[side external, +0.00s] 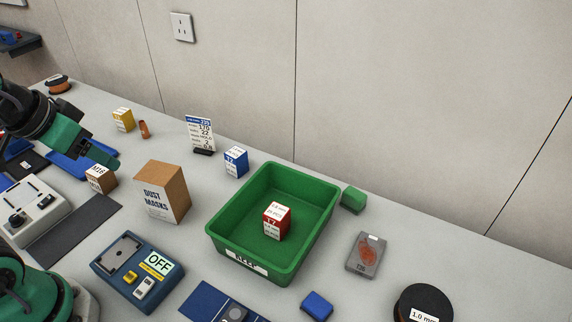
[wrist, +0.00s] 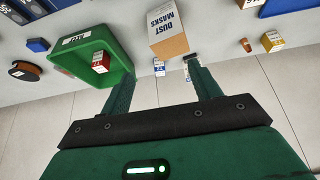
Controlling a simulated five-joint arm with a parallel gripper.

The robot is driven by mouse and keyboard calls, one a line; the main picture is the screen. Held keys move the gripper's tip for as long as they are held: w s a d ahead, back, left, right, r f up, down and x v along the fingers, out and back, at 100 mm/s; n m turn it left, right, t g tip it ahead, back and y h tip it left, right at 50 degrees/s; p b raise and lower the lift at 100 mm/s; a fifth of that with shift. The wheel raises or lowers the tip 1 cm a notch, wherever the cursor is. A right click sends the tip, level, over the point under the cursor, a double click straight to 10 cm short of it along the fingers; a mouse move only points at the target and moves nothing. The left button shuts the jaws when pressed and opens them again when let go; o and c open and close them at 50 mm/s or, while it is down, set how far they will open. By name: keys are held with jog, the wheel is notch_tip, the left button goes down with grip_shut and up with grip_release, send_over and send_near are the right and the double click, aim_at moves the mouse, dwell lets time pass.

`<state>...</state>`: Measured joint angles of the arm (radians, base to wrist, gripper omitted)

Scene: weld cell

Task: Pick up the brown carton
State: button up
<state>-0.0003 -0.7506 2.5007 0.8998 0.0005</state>
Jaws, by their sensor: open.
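A small brown carton with a white label reading M16 (side external: 98,181) stands upright on the bench at the left in the side view.
A green bin (side external: 222,244) holds a red carton (side external: 277,222). A blue carton (side external: 236,162), a sign (side external: 201,134) and a yellow carton (side external: 123,119) stand towards the wall. A blue tray (side external: 66,166), a control box (side external: 29,212) and a dark mat (side external: 76,226) lie near my gripper.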

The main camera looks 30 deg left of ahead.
jog(key=o, duration=0.4)
jog(key=shift+c, duration=0.2)
jog(key=shift+w+a, duration=0.1)
